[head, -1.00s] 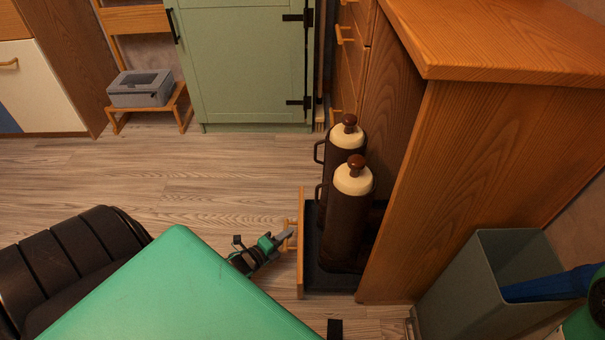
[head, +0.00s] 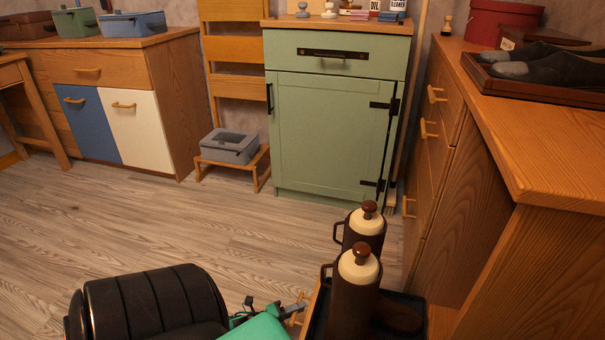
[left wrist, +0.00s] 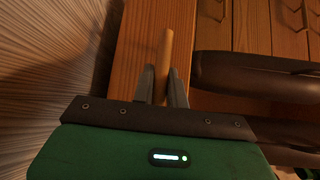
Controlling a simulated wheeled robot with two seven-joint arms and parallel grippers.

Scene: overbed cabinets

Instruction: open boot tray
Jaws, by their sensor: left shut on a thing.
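The boot tray is a low drawer at the foot of the right wooden cabinet, standing out from it, with a dark inside (head: 416,299) and a wooden front (head: 313,308). Two tall dark brown boots (head: 352,306) with cream inserts and brown knobs stand upright in it. My left gripper (head: 298,309) is at the tray's wooden handle (head: 301,318), low in the head view. In the left wrist view, the fingers (left wrist: 161,82) are shut on the handle (left wrist: 167,50), in front of the wooden front (left wrist: 132,62). My right gripper is not in view.
The wooden cabinet (head: 480,190) rises right of the tray, with a tray of dark shoes (head: 540,70) on top. A green cabinet (head: 330,130) and a low stand with a grey box (head: 230,147) stand behind. The floor (head: 130,225) to the left is clear.

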